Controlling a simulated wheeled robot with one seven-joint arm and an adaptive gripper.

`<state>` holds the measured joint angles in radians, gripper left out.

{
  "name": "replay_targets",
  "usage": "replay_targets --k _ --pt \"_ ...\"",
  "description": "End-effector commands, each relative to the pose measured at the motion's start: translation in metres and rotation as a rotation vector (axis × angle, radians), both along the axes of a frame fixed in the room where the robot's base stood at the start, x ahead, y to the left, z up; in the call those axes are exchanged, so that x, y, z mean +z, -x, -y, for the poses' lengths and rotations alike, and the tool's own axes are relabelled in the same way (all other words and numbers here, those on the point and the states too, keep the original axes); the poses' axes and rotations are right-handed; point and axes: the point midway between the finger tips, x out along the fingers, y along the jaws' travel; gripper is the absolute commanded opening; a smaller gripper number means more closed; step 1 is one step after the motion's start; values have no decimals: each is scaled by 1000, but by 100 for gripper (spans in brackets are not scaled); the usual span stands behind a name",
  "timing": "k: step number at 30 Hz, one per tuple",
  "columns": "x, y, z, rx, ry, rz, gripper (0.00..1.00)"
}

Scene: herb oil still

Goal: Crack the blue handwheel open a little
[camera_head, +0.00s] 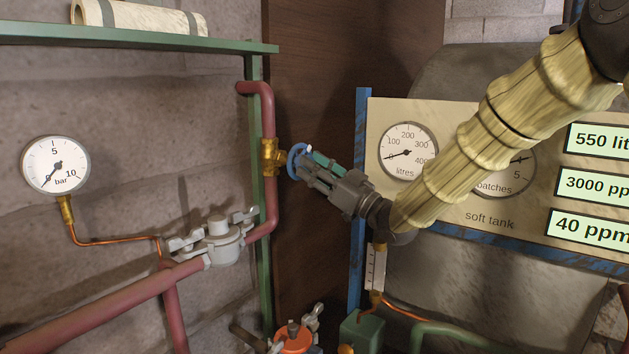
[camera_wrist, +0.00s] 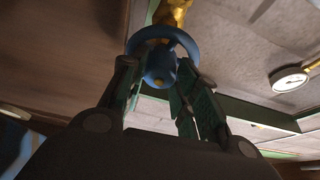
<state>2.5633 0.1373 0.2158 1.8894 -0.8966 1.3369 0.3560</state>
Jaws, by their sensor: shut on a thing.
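The blue handwheel (camera_head: 296,161) sits on a brass valve body (camera_head: 269,157) in the red vertical pipe. My gripper (camera_head: 308,165) reaches it from the right, and its fingers hide part of the wheel. In the wrist view the blue wheel (camera_wrist: 163,47) shows its rim and hub ahead of my gripper (camera_wrist: 163,80). The fingers have green inner pads and stand on either side of the hub, at the wheel's near side. My gripper is shut on the handwheel. The exact contact points are too dark to tell.
A pressure gauge (camera_head: 55,164) and a grey valve (camera_head: 217,240) are at the left. A green shelf (camera_head: 130,38) runs above. A cream gauge panel (camera_head: 470,205) stands at the right, behind my arm. An orange valve part (camera_head: 293,338) is below.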

Motion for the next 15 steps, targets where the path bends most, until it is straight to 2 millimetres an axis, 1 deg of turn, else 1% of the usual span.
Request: replay_targets --k 1,15 --pt "-4 0 1 0 10 12 7" --pt "-1 -1 1 -1 48 60 7"
